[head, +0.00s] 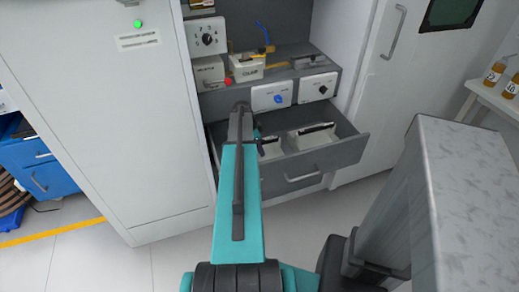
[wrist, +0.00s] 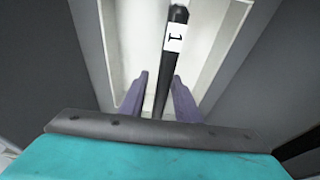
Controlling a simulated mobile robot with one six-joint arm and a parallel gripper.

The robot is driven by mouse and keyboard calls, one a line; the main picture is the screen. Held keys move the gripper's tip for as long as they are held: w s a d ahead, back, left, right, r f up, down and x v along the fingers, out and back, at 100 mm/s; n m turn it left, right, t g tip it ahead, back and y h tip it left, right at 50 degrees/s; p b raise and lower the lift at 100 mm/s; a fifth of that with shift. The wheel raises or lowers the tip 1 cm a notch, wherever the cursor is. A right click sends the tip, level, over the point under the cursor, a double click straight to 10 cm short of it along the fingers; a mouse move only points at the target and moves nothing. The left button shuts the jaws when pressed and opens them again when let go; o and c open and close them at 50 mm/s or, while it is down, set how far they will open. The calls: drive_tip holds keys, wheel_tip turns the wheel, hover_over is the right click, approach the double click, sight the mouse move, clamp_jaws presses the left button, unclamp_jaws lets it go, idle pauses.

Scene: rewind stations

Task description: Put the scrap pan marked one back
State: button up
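The scrap pan marked one (wrist: 207,62) fills the middle of the wrist view. It is a white open box with a black bar handle (wrist: 162,75) across it, and a white label with "1" on the handle. My gripper (wrist: 160,82) is open, with its purple fingers on either side of the handle and gaps showing between. In the head view my gripper (head: 258,138) reaches into the open drawer (head: 345,152) at its left end, mostly hidden by my arm. Whether the pan rests on the drawer floor is hidden.
A second white pan (head: 312,142) with a black handle sits in the drawer. Above are a counter with a labelled box (head: 245,72) and dial panels (head: 272,96). A grey-white slab (head: 475,190) stands at right, and bottles (head: 494,72) stand on a side table.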

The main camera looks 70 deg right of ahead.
drive_tip(key=b+v, duration=0.1)
drive_tip(key=v, duration=1.2)
drive_tip(key=shift+w+a+r, duration=0.1)
drive_tip(key=shift+w+r, duration=0.15)
drive_tip(key=shift+r, duration=0.1)
idle(0.3)
